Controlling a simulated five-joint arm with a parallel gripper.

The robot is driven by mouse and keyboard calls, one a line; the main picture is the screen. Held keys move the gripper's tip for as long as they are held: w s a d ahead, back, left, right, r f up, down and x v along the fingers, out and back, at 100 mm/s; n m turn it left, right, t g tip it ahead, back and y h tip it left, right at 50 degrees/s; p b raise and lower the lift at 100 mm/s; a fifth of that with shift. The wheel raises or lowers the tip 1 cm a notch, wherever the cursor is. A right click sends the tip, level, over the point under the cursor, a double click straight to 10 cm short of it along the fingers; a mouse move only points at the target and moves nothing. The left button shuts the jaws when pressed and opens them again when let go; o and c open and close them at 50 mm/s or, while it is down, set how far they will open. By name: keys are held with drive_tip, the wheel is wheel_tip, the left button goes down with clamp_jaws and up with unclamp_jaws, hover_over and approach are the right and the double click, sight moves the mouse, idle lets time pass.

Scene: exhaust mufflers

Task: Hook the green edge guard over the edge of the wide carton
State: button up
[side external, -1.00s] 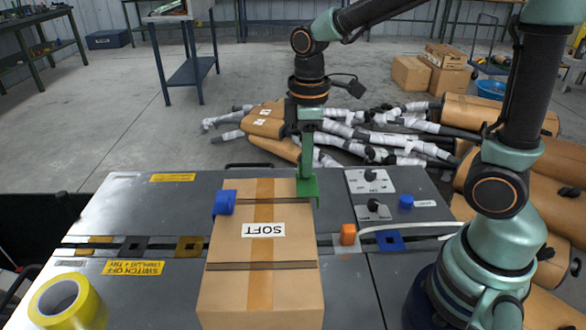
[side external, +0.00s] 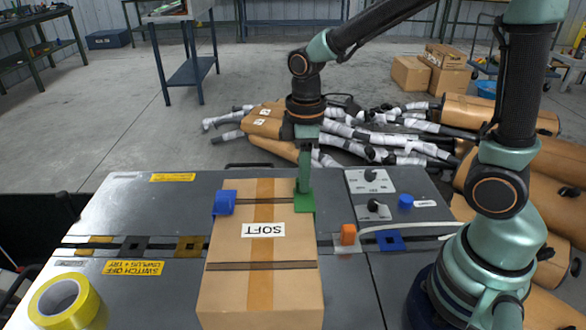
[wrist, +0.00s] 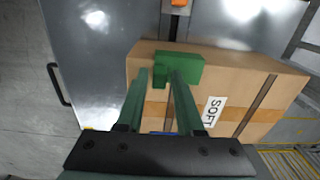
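The wide carton (side external: 262,285), brown with a "SOFT" label, lies on the grey bench. The green edge guard (side external: 304,203) sits at the carton's right edge toward its far end, flat against the top face. Its downward lip is hard to make out. My gripper (side external: 304,187) points straight down, its fingertips at the guard. In the wrist view, the fingers (wrist: 160,75) stand on either side of a narrow part of the green guard (wrist: 190,68) and appear shut on it. The carton (wrist: 225,62) extends right beneath them.
A blue edge guard (side external: 224,203) sits on the carton's left edge. An orange block (side external: 348,234), a blue knob (side external: 406,201) and a switch panel (side external: 370,181) are to the right. A yellow tape roll (side external: 62,303) lies front left. The bench left of the carton is mostly clear.

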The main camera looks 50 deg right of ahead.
drive_tip(key=shift+o, duration=0.7)
wheel_tip(320, 180, up, 12)
drive_tip(key=s+d+f+m+t, duration=0.1)
drive_tip(key=s+d+m+t, duration=0.3)
drive_tip(key=m, duration=0.5)
drive_tip(key=shift+s+f+t, duration=0.3)
drive_tip(key=shift+s+t, duration=0.35)
drive_tip(key=shift+t, duration=0.15)
idle(0.5)
